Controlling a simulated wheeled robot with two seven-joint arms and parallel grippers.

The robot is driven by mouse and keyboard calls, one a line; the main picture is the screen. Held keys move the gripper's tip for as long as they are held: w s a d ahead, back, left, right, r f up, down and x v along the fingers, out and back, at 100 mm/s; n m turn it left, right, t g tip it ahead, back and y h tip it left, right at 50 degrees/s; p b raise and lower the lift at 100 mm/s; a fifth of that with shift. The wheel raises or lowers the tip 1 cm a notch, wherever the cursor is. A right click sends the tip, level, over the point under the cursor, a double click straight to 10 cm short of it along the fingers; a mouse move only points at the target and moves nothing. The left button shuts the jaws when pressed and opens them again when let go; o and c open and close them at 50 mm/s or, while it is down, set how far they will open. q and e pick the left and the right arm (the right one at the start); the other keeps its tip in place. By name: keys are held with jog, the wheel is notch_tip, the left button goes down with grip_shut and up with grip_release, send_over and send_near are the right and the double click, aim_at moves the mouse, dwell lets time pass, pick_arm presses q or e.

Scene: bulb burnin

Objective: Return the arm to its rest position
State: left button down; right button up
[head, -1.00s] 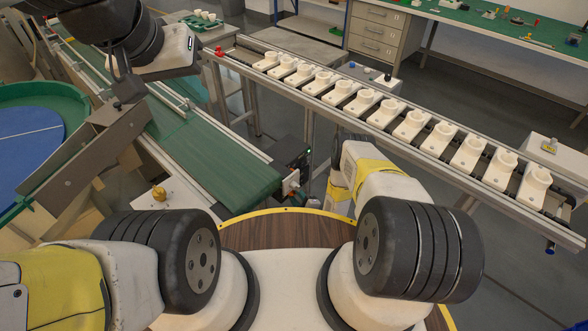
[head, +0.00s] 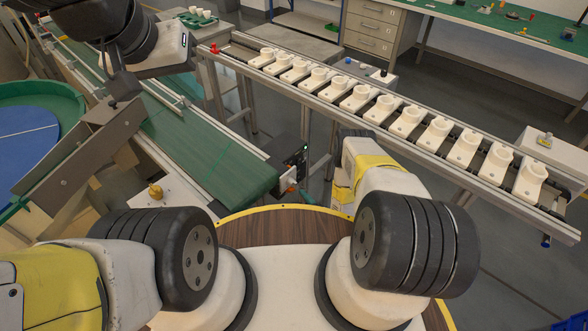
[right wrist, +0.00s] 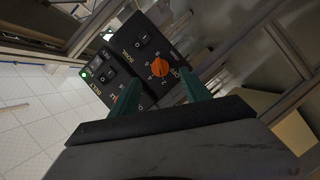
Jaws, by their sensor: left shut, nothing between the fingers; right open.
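My right arm reaches forward from the lower right of the head view, and its forearm hides most of my right gripper. A teal fingertip (head: 306,197) shows beside the dark control box (head: 290,160). In the right wrist view my right gripper (right wrist: 156,92) is open, with two teal fingers apart and nothing between them. Beyond them is a black box with an orange knob (right wrist: 160,67), and beside it another black box (right wrist: 104,78) with a lit green button. My left arm's wrist is at the top left; its dark gripper (head: 125,86) is shut and empty, fingers barely distinguishable.
A green conveyor belt (head: 215,160) runs beside a grey metal chute (head: 75,170). A long rail (head: 400,160) carries a row of several white sockets. A green-rimmed blue round table (head: 75,105) is at left. A workbench (head: 480,30) stands at the back right.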

jog(key=shift+s+d+r, duration=0.1)
jog(key=shift+s+d, duration=0.1)
jog(key=shift+s, duration=0.2)
